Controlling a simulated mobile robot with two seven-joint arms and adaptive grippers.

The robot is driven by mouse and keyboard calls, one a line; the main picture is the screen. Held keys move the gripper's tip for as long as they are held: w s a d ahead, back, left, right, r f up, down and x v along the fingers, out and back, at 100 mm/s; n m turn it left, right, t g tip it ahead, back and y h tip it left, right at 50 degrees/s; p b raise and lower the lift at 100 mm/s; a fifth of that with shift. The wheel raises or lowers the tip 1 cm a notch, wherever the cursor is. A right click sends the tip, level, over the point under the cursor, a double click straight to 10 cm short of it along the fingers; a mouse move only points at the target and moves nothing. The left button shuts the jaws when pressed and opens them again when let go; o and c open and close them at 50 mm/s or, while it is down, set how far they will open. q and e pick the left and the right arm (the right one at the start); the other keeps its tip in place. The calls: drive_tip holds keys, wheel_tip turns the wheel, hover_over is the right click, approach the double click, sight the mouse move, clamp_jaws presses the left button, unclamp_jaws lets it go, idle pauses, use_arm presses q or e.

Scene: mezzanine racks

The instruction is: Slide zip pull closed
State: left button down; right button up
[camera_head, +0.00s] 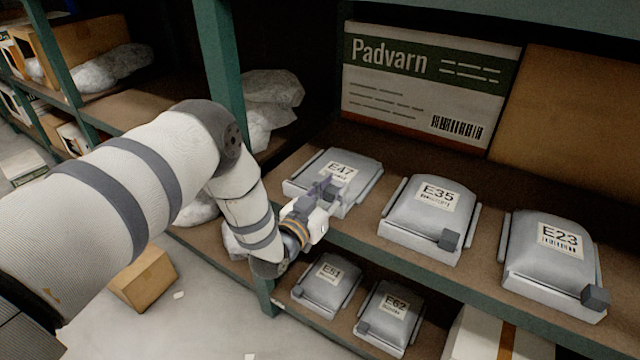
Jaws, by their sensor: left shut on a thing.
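A grey pouch labelled E47 (352,172) lies in a pale tray on the upper shelf, at the left of its row. My left gripper (325,190) is at the pouch's front left part, its fingers shut on a small dark zip pull. The fingers hide most of that pull and part of the pouch's label. Pouch E35 (428,192) has a dark zip pull (449,240) at its front right corner. Pouch E23 (545,262) has a dark zip pull (597,298) at its front right corner. My right gripper is out of view.
Two similar pouches (335,270) (391,302) lie on the lower shelf under the green shelf edge (400,262). A Padvarn box (425,85) and a plain cardboard box (570,100) stand behind the upper row. A green post (220,65) rises behind my left arm.

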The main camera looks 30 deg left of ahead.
use_arm(q)
drive_tip(key=c, duration=1.2)
unclamp_jaws()
drive_tip(key=shift+c, duration=0.2)
drive_tip(key=s+a, duration=0.1)
drive_tip(key=s, duration=1.1)
drive_tip(key=shift+f, duration=0.1)
